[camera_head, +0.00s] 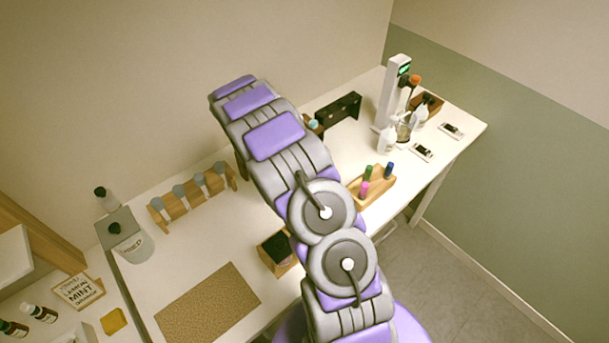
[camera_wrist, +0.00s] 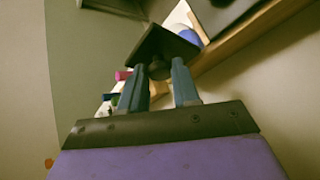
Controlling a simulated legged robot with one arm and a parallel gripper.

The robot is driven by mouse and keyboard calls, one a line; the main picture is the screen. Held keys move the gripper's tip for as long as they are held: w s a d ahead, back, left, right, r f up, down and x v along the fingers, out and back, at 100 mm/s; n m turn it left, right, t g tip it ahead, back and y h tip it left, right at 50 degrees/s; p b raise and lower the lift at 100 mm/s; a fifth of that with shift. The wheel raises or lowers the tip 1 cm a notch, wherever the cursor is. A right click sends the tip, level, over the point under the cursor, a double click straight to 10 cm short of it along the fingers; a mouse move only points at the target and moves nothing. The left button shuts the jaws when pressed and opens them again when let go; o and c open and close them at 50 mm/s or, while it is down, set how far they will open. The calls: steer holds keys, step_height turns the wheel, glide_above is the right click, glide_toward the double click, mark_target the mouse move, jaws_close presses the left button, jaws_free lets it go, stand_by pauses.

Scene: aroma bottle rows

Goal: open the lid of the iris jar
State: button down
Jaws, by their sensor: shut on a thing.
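In the wrist view my gripper (camera_wrist: 160,78) has its two blue-grey fingers closed on a small dark round knob (camera_wrist: 159,70). The knob joins a dark, flat, square-cornered lid (camera_wrist: 165,45) beyond the fingertips. I cannot tell from this view whether the lid rests on a jar or is clear of it. No iris label is readable, and I cannot pick out the jar. In the head view my arm bends over the table and hides my gripper and what it holds.
A black rack (camera_head: 338,110) stands by the back wall. A wooden holder (camera_head: 373,189) with coloured caps sits right of my arm. A wooden row of bottles (camera_head: 193,196) and a brown mat (camera_head: 207,303) lie left. A white dispenser (camera_head: 392,92) stands at the far right.

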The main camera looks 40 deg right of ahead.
steer(key=shift+w+f+g, duration=0.25)
steer(key=shift+w+g, duration=0.2)
steer(key=shift+g, duration=0.05)
steer(key=c, duration=1)
jaws_free()
steer(key=shift+w, duration=0.15)
steer(key=shift+o, duration=1)
steer(key=shift+d, duration=0.1)
steer(key=p+v, duration=0.5)
steer(key=v, duration=0.2)
steer(key=shift+w, duration=0.15)
